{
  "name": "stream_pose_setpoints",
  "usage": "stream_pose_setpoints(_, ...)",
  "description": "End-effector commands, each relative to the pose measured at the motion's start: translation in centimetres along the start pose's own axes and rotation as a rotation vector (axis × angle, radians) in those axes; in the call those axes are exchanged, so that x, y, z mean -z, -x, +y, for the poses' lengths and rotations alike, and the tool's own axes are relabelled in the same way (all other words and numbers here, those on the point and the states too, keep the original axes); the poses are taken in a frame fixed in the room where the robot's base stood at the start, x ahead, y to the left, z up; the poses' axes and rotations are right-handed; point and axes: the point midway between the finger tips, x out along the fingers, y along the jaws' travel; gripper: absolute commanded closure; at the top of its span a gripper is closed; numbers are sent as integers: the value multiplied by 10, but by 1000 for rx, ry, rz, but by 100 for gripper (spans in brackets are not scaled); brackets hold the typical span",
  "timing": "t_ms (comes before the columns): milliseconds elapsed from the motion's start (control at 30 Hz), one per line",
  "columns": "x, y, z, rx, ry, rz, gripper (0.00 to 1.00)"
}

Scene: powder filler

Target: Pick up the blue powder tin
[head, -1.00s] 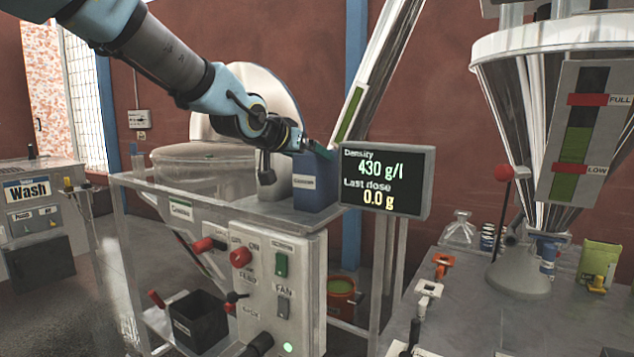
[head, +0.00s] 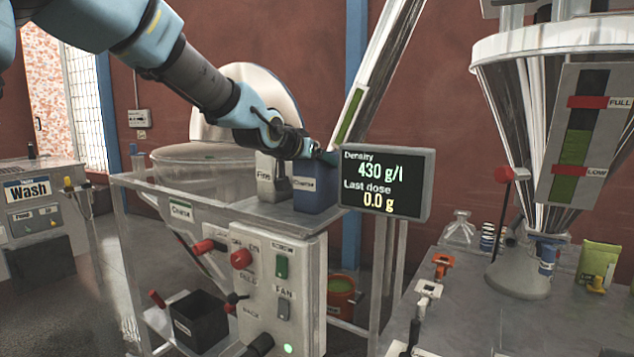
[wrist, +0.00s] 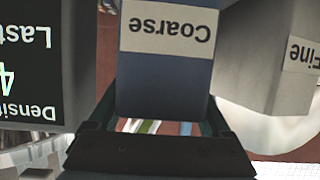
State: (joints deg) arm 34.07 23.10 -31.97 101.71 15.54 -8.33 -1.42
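The blue powder tin (head: 314,192), labelled "Coarse", stands upright on the metal frame, just left of the readout screen. My gripper (head: 325,157) is at the top of the tin, coming in from the upper left. In the wrist view the tin (wrist: 165,80) fills the space between the spread fingers of my gripper (wrist: 162,118), its label upside down. The fingers lie along both sides of the tin. I cannot tell whether they press on it or leave a small gap.
A grey tin labelled "Fine" (head: 268,182) stands close to the left of the blue tin. The readout screen (head: 385,182) is close on the right. The shiny slanted tube (head: 375,75) rises behind.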

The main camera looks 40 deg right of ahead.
Motion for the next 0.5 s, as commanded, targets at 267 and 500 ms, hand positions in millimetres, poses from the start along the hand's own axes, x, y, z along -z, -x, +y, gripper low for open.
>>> stream_pose_setpoints(267, 0, 0, 0, 0, 0, 0, 55)
stream_pose_setpoints(500, 0, 0, 0, 0, 0, 0, 82)
